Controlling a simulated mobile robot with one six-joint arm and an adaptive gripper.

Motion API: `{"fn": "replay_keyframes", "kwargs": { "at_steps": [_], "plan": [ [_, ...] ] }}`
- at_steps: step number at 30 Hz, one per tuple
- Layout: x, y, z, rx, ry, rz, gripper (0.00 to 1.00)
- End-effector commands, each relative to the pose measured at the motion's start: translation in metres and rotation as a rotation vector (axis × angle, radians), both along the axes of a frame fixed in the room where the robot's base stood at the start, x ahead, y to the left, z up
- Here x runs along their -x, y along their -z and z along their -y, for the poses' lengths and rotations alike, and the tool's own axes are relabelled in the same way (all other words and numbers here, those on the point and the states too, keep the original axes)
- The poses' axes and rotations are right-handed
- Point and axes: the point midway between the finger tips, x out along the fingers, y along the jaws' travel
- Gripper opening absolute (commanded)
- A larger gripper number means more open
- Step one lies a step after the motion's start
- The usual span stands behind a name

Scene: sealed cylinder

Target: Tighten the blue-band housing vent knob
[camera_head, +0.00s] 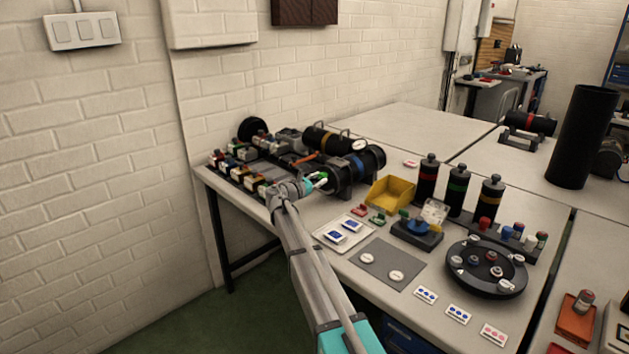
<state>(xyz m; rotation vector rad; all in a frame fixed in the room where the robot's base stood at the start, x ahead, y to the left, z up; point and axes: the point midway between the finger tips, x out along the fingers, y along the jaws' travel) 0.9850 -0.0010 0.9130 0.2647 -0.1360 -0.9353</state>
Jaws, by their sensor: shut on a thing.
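The blue-band housing (359,166) is a black cylinder lying on its side near the back of the bench. My arm reaches in from the lower front, and my gripper (319,181) is at the left, near end of this housing. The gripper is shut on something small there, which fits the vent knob. The knob itself is mostly hidden by the fingers, and its turn cannot be read. A bit of bright green shows at the fingertips.
A yellow bin (390,192) and upright banded bottles (457,190) stand to the right. A round black carousel (487,268) sits further front. Small parts crowd the left side.

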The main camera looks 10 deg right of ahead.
Motion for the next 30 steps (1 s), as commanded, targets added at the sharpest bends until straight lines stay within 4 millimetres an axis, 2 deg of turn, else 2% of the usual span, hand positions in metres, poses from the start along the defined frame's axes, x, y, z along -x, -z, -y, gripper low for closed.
{"fn": "replay_keyframes", "kwargs": {
  "at_steps": [1, 15, 30],
  "plan": [
    [0.0018, 0.0001, 0.0049, 0.025, 0.010, -0.034, 0.00],
    [0.0026, 0.0001, 0.0049, 0.257, 0.010, -0.356, 0.00],
    [0.0027, 0.0000, 0.0047, 0.331, 0.010, -0.460, 0.00]
  ]
}}
